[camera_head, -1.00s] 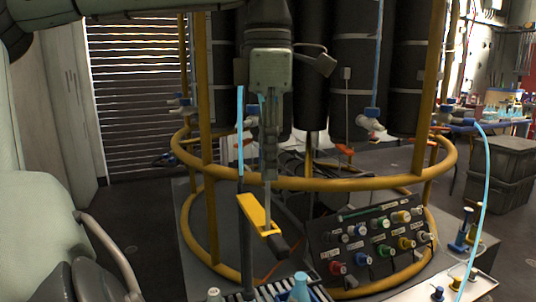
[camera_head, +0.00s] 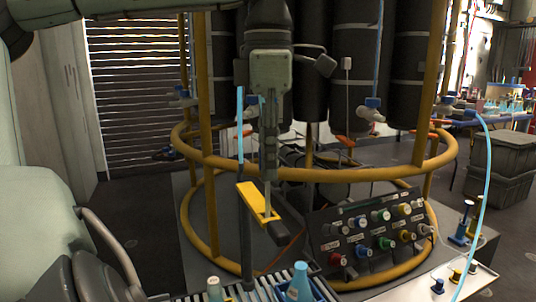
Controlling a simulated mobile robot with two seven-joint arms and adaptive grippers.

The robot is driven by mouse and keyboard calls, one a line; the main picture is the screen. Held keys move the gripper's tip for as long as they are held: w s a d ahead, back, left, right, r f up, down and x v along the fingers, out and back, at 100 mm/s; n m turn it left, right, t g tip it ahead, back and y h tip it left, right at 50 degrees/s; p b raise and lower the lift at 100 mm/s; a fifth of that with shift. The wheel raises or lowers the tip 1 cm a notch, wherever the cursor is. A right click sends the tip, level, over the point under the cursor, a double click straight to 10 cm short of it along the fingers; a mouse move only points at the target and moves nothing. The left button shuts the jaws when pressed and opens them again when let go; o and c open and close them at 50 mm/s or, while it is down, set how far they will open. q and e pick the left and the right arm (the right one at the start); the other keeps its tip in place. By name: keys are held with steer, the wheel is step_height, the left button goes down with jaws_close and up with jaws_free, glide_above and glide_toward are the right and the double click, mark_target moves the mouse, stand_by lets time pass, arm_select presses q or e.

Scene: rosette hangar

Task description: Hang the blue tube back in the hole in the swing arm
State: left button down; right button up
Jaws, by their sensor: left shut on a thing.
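My left gripper (camera_head: 267,172) comes down from the top centre, fingers downward and shut on the blue tube. A light blue part of the tube (camera_head: 262,99) shows between the fingers, and a thin pale length runs below them. The yellow swing arm (camera_head: 256,197) is below the gripper on a dark upright post (camera_head: 246,250). The tube's lower end overlaps the hole near the swing arm's front end. I cannot tell how deep it is inside. Another light blue upright length (camera_head: 240,125) stands just left of the gripper. My right gripper is not in view.
A round yellow rail frame (camera_head: 370,178) surrounds tall black cylinders behind the gripper. A control panel (camera_head: 372,240) with coloured knobs is at right. A blue flask (camera_head: 300,284) stands in a rack below. Grey crates (camera_head: 502,165) are far right.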

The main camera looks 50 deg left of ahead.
mark_target(268, 197)
arm_select(q)
steer(key=shift+f+b, duration=0.7)
steer(key=shift+f, duration=0.55)
steer(key=shift+f+b, duration=1.45)
steer(key=shift+f, duration=0.7)
steer(key=c, duration=1.3)
jaws_free()
steer(key=shift+o, duration=0.6)
steer(key=o, duration=0.5)
